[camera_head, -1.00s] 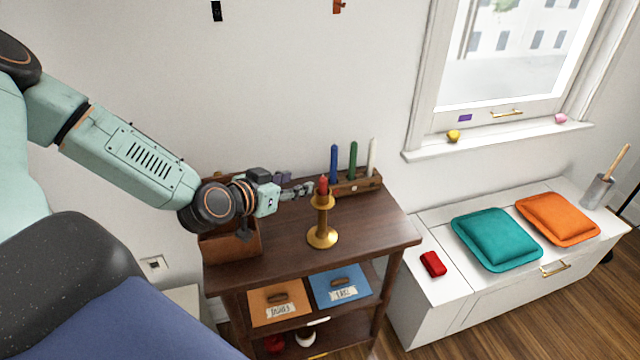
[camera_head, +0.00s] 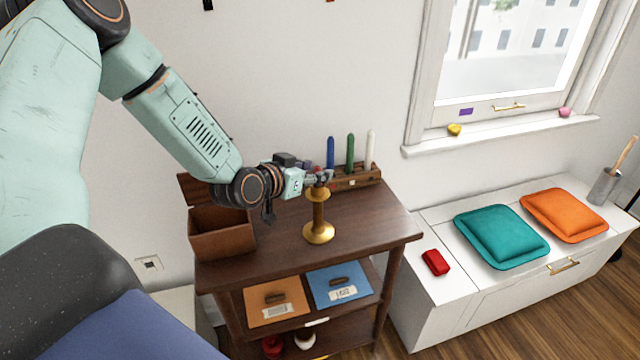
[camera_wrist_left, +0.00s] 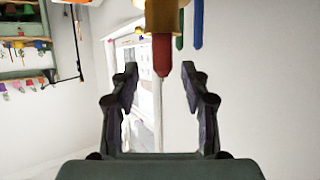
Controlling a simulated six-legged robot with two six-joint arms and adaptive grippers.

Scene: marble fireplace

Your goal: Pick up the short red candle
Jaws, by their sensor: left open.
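The short red candle (camera_wrist_left: 161,58) stands in a brass candlestick (camera_head: 318,215) on the dark wooden cabinet (camera_head: 370,238). In the head view the left gripper (camera_head: 320,177) is at the candle's height and largely hides it. In the left wrist view the picture is upside down, with the candlestick (camera_wrist_left: 162,16) at the top and the candle pointing down. There the left gripper (camera_wrist_left: 161,78) is open, and the candle's tip appears between its fingertips. Whether a finger touches the candle cannot be told. The right gripper is not in view.
Blue, green and white candles (camera_head: 350,153) stand in a wooden rack (camera_head: 357,181) close behind the candlestick. An open brown box (camera_head: 222,240) sits at the cabinet's left. A white bench (camera_head: 430,300) on the right holds cushions and a red object (camera_head: 436,262).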

